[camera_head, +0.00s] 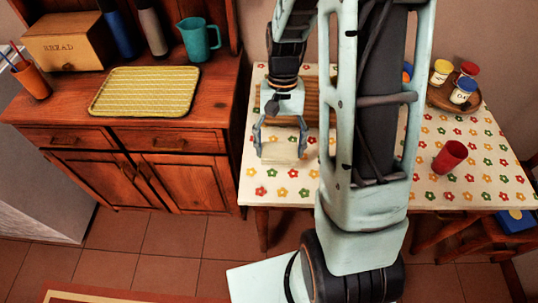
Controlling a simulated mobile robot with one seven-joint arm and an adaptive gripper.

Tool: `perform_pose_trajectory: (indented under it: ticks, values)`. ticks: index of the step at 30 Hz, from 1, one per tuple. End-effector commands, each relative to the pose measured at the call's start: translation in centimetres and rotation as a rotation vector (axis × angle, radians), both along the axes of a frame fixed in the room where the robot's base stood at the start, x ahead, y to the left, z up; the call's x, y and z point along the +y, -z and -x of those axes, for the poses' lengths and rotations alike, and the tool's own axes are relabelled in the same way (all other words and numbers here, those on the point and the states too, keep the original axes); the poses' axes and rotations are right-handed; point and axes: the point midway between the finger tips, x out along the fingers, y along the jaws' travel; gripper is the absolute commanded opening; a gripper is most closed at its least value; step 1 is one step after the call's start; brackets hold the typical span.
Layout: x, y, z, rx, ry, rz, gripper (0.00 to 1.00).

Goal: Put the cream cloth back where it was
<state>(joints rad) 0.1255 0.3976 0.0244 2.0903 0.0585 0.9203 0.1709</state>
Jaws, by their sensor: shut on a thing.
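My gripper (281,142) is over the left part of the table with the floral cloth. Its fingers are closed on the cream cloth (281,152), which shows as a pale folded piece between the fingertips. I cannot tell whether the cloth touches the table below it. A brown slatted thing (312,101) lies on the table behind the gripper, partly hidden by my arm.
The flowered table (404,190) holds a red cup (450,156) and a round wooden tray (437,97) with several small jars. A wooden cabinet (60,128) at the left bears a yellow patterned tray (143,92), a bread box (64,42) and a teal jug (197,40).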

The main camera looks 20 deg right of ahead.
Motion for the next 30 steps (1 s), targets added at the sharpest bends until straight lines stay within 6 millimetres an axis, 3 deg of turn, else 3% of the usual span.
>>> perform_pose_trajectory:
  ticks: [3,9,14,21,30]
  values:
    - [0.9,2.1,-1.3,0.003,-0.002,-0.001,0.45]
    - [1.6,3.7,-2.6,-0.001,-0.001,0.000,0.45]
    - [1.9,4.4,-3.0,0.001,-0.001,-0.001,0.45]
    - [1.9,7.4,-3.1,0.002,0.000,-0.001,0.45]
    - [1.9,7.7,-3.2,-0.001,0.000,-0.001,0.45]
